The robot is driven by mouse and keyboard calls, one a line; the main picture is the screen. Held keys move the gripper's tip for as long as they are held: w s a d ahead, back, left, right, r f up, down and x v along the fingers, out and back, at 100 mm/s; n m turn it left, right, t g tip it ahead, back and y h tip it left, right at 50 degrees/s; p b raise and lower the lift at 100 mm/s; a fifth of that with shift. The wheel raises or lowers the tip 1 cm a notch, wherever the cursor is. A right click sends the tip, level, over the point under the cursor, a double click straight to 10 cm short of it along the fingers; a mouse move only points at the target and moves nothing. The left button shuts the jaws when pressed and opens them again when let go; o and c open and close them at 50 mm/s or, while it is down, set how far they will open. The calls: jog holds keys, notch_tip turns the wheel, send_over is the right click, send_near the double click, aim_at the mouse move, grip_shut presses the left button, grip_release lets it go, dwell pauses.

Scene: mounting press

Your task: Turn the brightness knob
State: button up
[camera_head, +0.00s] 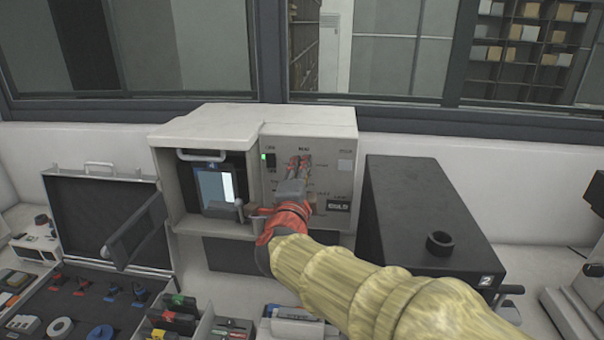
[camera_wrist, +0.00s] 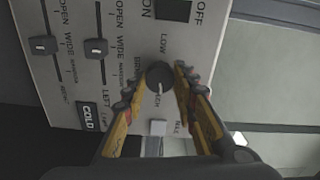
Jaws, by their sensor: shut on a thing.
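The brightness knob (camera_wrist: 160,77) is a round dark knob on the light grey control panel (camera_wrist: 125,70), with LOW printed near it in the wrist view. My gripper (camera_wrist: 161,71) has one finger on each side of the knob and is shut on it. In the head view my gripper (camera_head: 298,168) reaches the control panel (camera_head: 345,150) of the beige press, and the gripper and wrist hide the knob there. The pointer direction of the knob is too small to read.
Two sliders (camera_wrist: 96,47), a COLD display (camera_wrist: 88,116), a white button (camera_wrist: 158,127) and a power switch (camera_wrist: 173,9) surround the knob. A black box (camera_head: 420,205) stands right of the press. An open case (camera_head: 105,215) with small parts lies left.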

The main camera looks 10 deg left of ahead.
jog(key=o, duration=1.1)
jog(key=shift+c, duration=0.2)
jog(key=shift+o, duration=0.4)
jog(key=s, duration=1.2)
jog(key=shift+d, duration=0.35)
jog(key=shift+f, duration=0.1)
